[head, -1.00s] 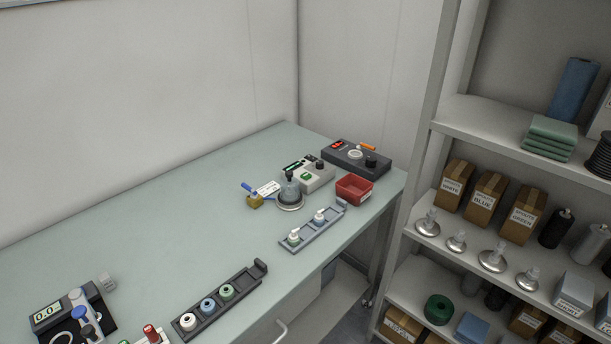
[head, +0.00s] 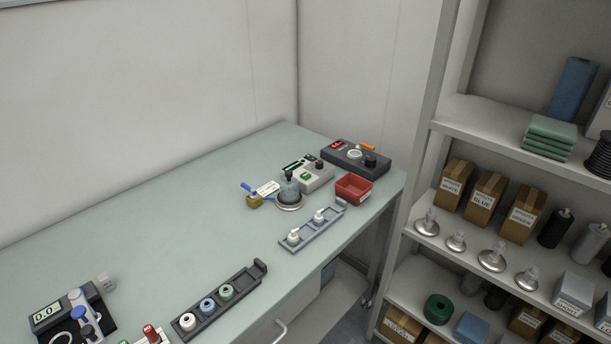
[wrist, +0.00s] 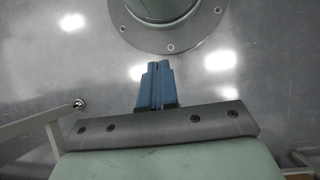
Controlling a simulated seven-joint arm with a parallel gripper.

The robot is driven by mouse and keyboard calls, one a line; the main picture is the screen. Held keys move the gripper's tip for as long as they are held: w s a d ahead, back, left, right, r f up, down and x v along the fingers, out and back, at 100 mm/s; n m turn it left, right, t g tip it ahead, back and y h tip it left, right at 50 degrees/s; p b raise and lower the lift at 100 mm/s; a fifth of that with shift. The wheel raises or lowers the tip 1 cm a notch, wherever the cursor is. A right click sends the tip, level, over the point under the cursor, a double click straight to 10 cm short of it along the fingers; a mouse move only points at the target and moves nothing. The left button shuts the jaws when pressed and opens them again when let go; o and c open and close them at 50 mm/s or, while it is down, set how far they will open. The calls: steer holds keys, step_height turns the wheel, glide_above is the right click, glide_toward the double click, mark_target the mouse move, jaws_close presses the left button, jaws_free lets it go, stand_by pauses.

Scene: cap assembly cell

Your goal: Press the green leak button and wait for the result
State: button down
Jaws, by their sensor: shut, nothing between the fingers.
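The green button (head: 306,176) is on the front of a light grey box (head: 322,177) at the far end of the bench. The box has a small dark display (head: 293,166) with green marks too small to read, and a black knob (head: 319,164). The button and box are not in the wrist view, and my gripper is not in the head view.
A red bin (head: 354,188) and a dark unit with a red display (head: 356,157) stand near the box. A rail with two white-capped pieces (head: 312,229) lies in front. Shelving (head: 440,130) stands right. The wrist view shows a round metal flange (wrist: 165,38).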

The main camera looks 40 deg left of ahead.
steer(key=w+a+r+t+h, duration=0.1)
steer(key=w+a+r, duration=0.1)
steer(key=w, duration=0.4)
steer(key=w+a+r+t+h, duration=0.1)
steer(key=w+a+r, duration=0.15)
steer(key=w, duration=0.25)
steer(key=w+a+r+m+t+h, duration=0.1)
steer(key=w+a+r+m+t, duration=0.15)
steer(key=w+a+r, duration=1.05)
step_height(320, 180, up, 43)
steer(key=n+t+y, duration=0.1)
steer(key=n+t, duration=0.7)
steer(key=t, duration=0.3)
glide_above(303, 175)
steer(key=shift+a+r+g, duration=0.1)
steer(key=shift+r+g, duration=0.05)
steer(key=shift+g, duration=0.1)
steer(key=shift+f, duration=0.2)
steer(key=shift+f, duration=4.25)
